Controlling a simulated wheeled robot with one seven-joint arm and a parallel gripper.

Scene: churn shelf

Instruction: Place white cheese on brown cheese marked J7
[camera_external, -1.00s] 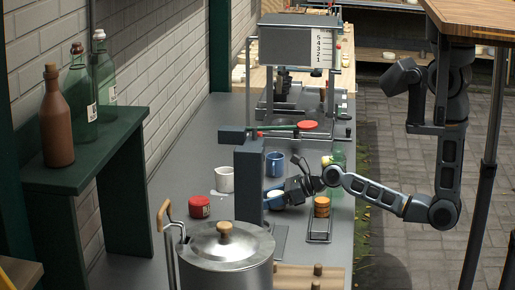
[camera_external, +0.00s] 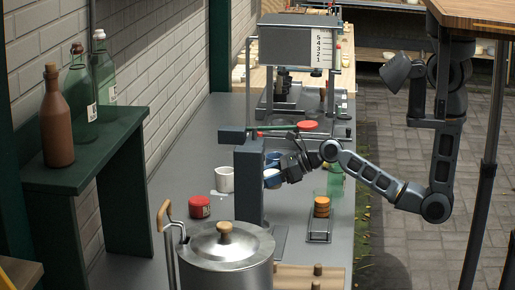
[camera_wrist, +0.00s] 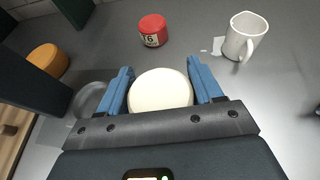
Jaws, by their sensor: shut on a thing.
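My gripper (camera_external: 270,176) is shut on the white cheese (camera_wrist: 160,91) and holds it above the grey counter. In the wrist view the round cheese lies between my two blue fingers. In the external view the cheese is hard to make out beside the fingers. Orange-brown cheese (camera_external: 322,206) stands stacked on a narrow metal tray to the right of and below my gripper, apart from it. An orange-brown round (camera_wrist: 47,61) also shows at the left of the wrist view, partly hidden by a dark post. No J7 mark is legible.
A dark upright post (camera_external: 249,180) stands just left of my gripper. A red round item (camera_external: 200,207) and a white mug (camera_external: 224,179) lie further left. A steel pot (camera_external: 226,262) stands in front.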

